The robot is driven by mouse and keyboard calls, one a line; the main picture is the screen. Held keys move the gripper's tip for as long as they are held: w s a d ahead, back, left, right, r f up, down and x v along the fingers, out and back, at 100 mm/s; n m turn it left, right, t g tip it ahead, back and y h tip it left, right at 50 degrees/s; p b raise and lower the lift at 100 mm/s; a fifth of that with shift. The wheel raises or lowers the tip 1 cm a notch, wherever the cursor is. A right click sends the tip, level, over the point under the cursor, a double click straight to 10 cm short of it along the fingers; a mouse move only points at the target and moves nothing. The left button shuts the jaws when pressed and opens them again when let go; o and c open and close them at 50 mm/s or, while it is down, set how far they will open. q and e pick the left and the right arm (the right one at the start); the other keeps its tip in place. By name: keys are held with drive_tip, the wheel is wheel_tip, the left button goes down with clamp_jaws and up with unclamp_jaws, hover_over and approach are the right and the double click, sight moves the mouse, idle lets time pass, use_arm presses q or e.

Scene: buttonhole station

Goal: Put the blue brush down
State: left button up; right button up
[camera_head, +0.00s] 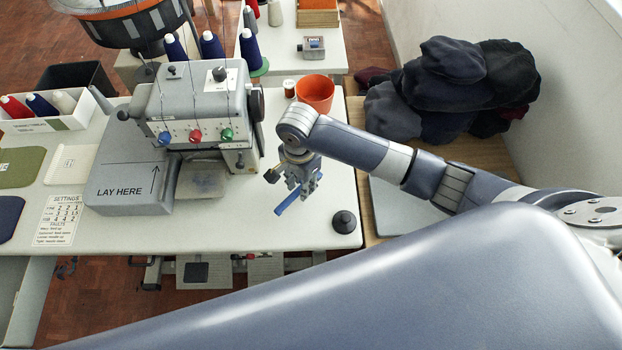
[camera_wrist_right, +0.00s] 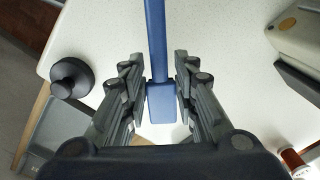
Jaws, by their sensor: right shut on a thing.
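The blue brush (camera_head: 288,203) is held by my right gripper (camera_head: 302,184), over the right part of the white sewing table. In the right wrist view the blue brush (camera_wrist_right: 155,45) runs up from between the two fingers of my right gripper (camera_wrist_right: 162,88), its wider blue end between them. I cannot tell whether the brush touches the table top. My left gripper is not in view.
The grey sewing machine (camera_head: 200,110) stands left of my right gripper. A black knob-topped weight (camera_head: 344,222) is at the table's front right corner. An orange cup (camera_head: 315,92) and a small spool (camera_head: 289,88) stand behind. Bare white table (camera_head: 240,225) lies in front.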

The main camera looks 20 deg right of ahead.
drive_tip(key=shift+w+d+f, duration=0.1)
drive_tip(key=shift+w+d, duration=0.2)
drive_tip(key=shift+d, duration=0.3)
drive_tip(key=shift+w+d, duration=0.3)
drive_tip(key=shift+d, duration=0.25)
drive_tip(key=f, duration=0.1)
drive_tip(key=f+p, duration=0.1)
drive_tip(key=f, duration=0.1)
drive_tip(key=shift+w+d, duration=0.15)
drive_tip(key=shift+d, duration=0.2)
drive_tip(key=shift+a+f, duration=0.1)
drive_tip(key=shift+f, duration=0.2)
drive_tip(key=shift+f, duration=0.1)
drive_tip(key=o, duration=1)
wheel_tip(320, 180, up, 12)
drive_tip(key=shift+r, duration=0.1)
